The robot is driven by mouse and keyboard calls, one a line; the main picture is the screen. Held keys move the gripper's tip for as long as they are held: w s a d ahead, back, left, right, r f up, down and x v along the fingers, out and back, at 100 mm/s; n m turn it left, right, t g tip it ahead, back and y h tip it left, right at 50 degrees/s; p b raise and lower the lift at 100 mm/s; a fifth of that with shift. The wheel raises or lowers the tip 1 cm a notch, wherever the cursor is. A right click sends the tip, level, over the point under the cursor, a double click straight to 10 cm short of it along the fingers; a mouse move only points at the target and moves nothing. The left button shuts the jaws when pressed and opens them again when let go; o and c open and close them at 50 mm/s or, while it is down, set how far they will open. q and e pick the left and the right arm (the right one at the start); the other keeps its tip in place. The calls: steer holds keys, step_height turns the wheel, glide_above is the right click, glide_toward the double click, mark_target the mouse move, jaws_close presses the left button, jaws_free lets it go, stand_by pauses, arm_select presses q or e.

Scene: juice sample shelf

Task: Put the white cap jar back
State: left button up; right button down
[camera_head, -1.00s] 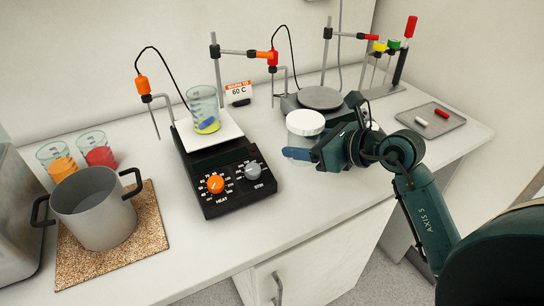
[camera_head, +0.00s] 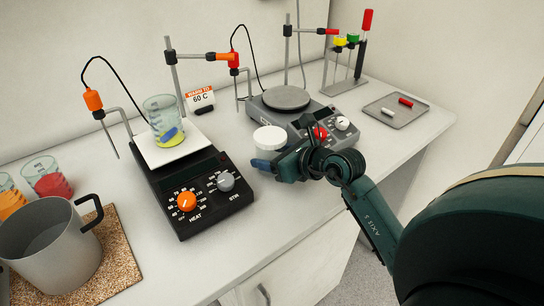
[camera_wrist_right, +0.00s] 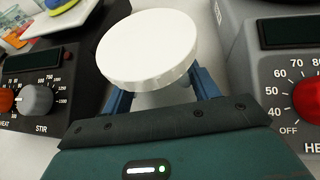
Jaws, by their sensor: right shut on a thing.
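The white cap jar (camera_head: 270,137) is upright in the gap between the two hotplates, in front of the grey one's left side. My right gripper (camera_head: 264,163) is shut on the jar below its cap, with blue fingers on either side. In the right wrist view the white cap (camera_wrist_right: 148,47) fills the upper middle, and the gripper (camera_wrist_right: 155,98) hides much of the jar's body. I cannot tell whether the jar's base touches the counter. My left gripper is not in view.
The black hotplate (camera_head: 205,195) with a beaker (camera_head: 163,115) stands left of the jar. The grey hotplate (camera_head: 288,99) stands behind and to its right. A pot (camera_head: 45,250) is at the left. A tray (camera_head: 397,111) and a rack (camera_head: 345,86) are at the right.

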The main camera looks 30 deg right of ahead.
steer(key=shift+f, duration=0.1)
steer(key=shift+f, duration=0.1)
steer(key=shift+c, duration=2)
jaws_free()
steer(key=b+v, duration=0.1)
steer(key=v, duration=1)
steer(key=shift+s+d+r, duration=0.1)
steer(key=shift+s+r, duration=0.2)
steer(key=shift+s, duration=0.15)
